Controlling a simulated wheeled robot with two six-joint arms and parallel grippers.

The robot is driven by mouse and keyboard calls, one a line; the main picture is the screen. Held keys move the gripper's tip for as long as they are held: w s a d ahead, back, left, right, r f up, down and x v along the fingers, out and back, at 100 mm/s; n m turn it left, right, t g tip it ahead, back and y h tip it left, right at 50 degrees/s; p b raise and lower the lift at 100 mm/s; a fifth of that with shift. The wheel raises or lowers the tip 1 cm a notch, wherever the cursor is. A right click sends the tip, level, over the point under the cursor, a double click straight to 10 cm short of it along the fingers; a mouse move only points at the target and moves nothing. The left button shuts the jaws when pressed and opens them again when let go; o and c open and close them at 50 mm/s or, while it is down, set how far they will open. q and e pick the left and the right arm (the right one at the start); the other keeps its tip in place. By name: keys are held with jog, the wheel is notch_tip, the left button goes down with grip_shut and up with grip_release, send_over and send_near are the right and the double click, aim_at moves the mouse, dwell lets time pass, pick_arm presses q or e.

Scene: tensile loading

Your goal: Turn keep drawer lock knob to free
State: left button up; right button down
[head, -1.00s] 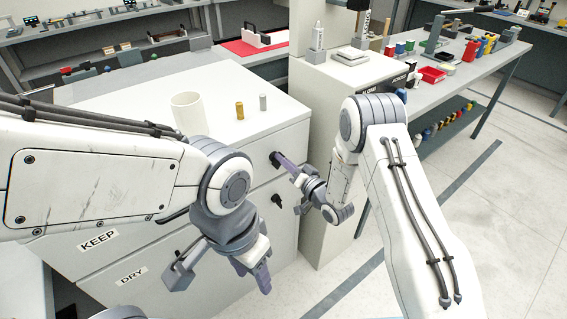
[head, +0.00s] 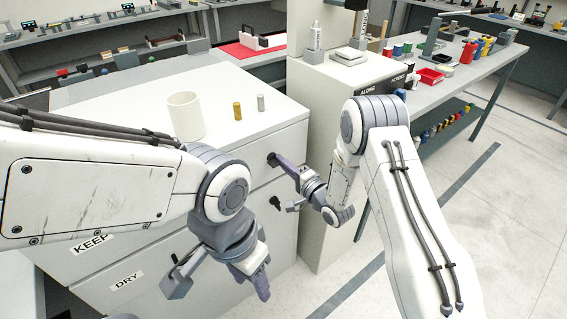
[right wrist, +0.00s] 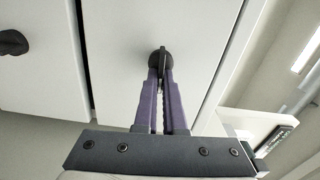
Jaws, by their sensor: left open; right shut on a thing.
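The KEEP drawer's lock knob (head: 271,158) is black and sits on the upper drawer front of the white cabinet. In the right wrist view the knob (right wrist: 160,56) is a round black base with a narrow grip. My right gripper (head: 281,162) is shut on this knob, its purple fingers (right wrist: 160,82) on either side of the grip. The KEEP label (head: 92,244) is partly hidden by my left arm. My left gripper (head: 221,284) is open and empty in front of the cabinet, apart from the knobs.
A white mug (head: 186,116), a brass cylinder (head: 238,111) and a grey cylinder (head: 261,103) stand on the cabinet top. Open floor lies to the right.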

jog(key=shift+w+d+m, duration=0.15)
jog(key=shift+d+m, duration=0.05)
jog(key=shift+m, duration=0.4)
jog(key=c, duration=1)
grip_release()
jog(key=shift+a, duration=0.1)
jog(key=shift+f, duration=0.1)
jog(key=b+v, duration=0.1)
jog(key=v, duration=0.9)
jog(key=shift+s+b, duration=0.25)
jog(key=shift+b, duration=0.1)
